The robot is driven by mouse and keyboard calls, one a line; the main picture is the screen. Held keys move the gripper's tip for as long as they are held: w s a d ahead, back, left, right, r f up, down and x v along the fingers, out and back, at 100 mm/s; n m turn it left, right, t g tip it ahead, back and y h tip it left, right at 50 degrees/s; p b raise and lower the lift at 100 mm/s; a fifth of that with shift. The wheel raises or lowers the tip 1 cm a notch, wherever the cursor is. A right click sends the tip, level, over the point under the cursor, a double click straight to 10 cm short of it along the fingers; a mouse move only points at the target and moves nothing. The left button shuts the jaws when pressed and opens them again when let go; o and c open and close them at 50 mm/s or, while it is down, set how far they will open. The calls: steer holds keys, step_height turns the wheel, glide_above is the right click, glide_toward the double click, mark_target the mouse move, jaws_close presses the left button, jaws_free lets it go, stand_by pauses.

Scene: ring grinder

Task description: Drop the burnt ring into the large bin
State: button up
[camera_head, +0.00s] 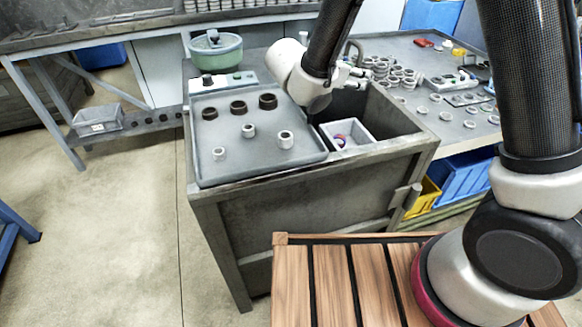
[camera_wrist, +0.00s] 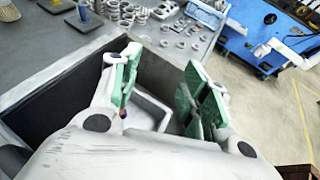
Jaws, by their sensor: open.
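Three dark rings or ring-shaped pieces (camera_head: 238,107) stand in a row on the grey tray plate (camera_head: 205,160); I cannot tell whether one is the burnt ring. Three pale rings (camera_head: 285,139) stand in front of them. To their right is a large, dark, open bin (camera_head: 393,118), also seen in the wrist view (camera_wrist: 60,88). A small white box (camera_head: 362,139) with something red and blue inside sits at its near left. My gripper (camera_wrist: 160,72) is open over the bin, with no ring visible between its fingers.
A green bowl (camera_head: 216,51) and a control panel (camera_head: 222,83) stand behind the plate. Many metal rings (camera_head: 398,76) lie on the bench at right. Blue (camera_head: 466,176) and yellow (camera_head: 424,197) crates sit below. Open floor lies at left.

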steer(key=v, duration=0.6)
steer(key=s+d+f+m+g+y, duration=0.2)
steer(key=s+d+m+g+y, duration=0.1)
steer(key=s+d+m+g, duration=0.7)
steer(key=s+d+r+m+t+y, duration=0.5)
steer(key=s+d+r+m+y, duration=0.2)
steer(key=s+d+r+m, duration=0.4)
steer(key=s+d+m, duration=0.3)
steer(key=s+m, duration=0.1)
steer(key=m, duration=0.1)
steer(key=shift+s+d+r+t, duration=0.2)
steer(key=shift+s+r+t, duration=0.1)
steer(key=shift+s, duration=0.1)
stand_by(0.4)
